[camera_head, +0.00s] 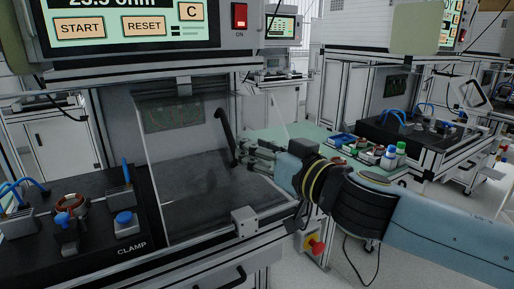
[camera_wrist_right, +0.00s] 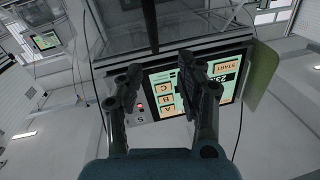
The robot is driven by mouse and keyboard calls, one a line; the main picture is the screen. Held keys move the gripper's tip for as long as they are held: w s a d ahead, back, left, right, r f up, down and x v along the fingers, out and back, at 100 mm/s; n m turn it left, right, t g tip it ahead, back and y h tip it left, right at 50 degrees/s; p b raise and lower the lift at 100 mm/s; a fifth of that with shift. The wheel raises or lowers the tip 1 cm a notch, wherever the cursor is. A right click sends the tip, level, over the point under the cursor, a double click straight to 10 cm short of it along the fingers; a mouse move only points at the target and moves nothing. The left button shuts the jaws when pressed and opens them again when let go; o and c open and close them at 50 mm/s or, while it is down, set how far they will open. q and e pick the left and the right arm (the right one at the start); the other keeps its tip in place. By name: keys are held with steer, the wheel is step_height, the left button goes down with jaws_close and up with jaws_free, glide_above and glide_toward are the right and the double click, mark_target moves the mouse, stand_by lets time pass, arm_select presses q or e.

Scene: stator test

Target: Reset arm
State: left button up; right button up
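My right arm comes in from the right in the head view. Its gripper (camera_head: 250,152) is just right of a black upright handle (camera_head: 224,132) on a clear cover (camera_head: 180,120); I cannot tell whether they touch. In the right wrist view the gripper (camera_wrist_right: 162,72) has its two fingers apart with nothing held between them. A dark bar (camera_wrist_right: 150,25) rises beyond the fingertips. My left arm and gripper are not in view.
The test station's screen (camera_head: 135,27) and red switch (camera_head: 239,16) are above. A copper-coloured ring (camera_head: 72,203) sits in the clamp fixture at left. A green worktop (camera_head: 290,132) with blue bins (camera_head: 343,139) lies behind my arm. A red stop button (camera_head: 315,246) is below it.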

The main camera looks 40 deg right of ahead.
stand_by(0.5)
steer(key=s+d+f+m+g+h, duration=0.2)
steer(key=s+f+g+h, duration=0.2)
steer(key=s+f+g, duration=0.3)
steer(key=s+a+f+n+g+y, duration=0.55)
steer(key=s+a+f+g, duration=0.3)
steer(key=s+f, duration=0.35)
steer(key=s+d+f+b, duration=0.1)
steer(key=s+f+b, duration=0.1)
steer(key=f, duration=1.2)
steer(key=s+d+f+b, duration=0.1)
steer(key=f+b, duration=0.1)
steer(key=f, duration=1.2)
steer(key=s+f+g+b, duration=0.1)
steer(key=s+f+b, duration=0.1)
steer(key=s+f, duration=1.5)
steer(key=shift+s+d+f+g+h, duration=0.35)
steer(key=shift+s+d, duration=0.1)
steer(key=shift+s, duration=0.15)
